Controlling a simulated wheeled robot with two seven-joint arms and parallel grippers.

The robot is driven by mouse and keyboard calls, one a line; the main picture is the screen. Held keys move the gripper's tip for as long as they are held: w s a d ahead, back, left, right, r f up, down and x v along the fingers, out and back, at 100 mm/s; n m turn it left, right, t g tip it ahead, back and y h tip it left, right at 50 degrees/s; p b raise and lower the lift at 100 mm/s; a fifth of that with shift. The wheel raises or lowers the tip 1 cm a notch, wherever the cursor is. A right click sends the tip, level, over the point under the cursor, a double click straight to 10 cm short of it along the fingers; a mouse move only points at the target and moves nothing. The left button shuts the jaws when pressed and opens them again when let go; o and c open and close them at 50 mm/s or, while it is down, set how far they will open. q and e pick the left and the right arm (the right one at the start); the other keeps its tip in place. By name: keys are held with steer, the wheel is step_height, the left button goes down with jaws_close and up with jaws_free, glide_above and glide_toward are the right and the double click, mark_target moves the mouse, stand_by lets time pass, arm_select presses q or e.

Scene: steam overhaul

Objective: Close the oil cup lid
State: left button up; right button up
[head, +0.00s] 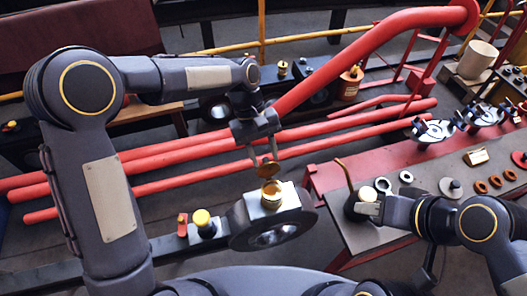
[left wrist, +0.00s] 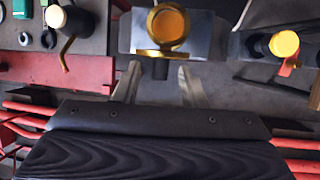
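The oil cup (head: 271,195) is a brass cup on a pale metal block. Its round brass lid (head: 268,169) appears to stand raised at the cup's far edge. The left wrist view shows the cup (left wrist: 168,24) from above, with an orange-yellow round inside a brass rim. My left gripper (head: 263,159) is open above and behind the cup, its fingertips close to the lid. Its two fingers (left wrist: 157,86) are apart, with nothing clearly held. My right gripper (head: 366,207) is beside a dark oil can (head: 351,209) with a thin spout; whether it grips the can is unclear.
A second, yellow-topped cup (head: 202,218) stands to the left, with a red handle beside it. Red pipes (head: 150,165) run behind the cup. A workbench (head: 395,215) at right carries rings and small parts.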

arm_select(q)
steer(key=shift+c, duration=0.4)
jaws_close()
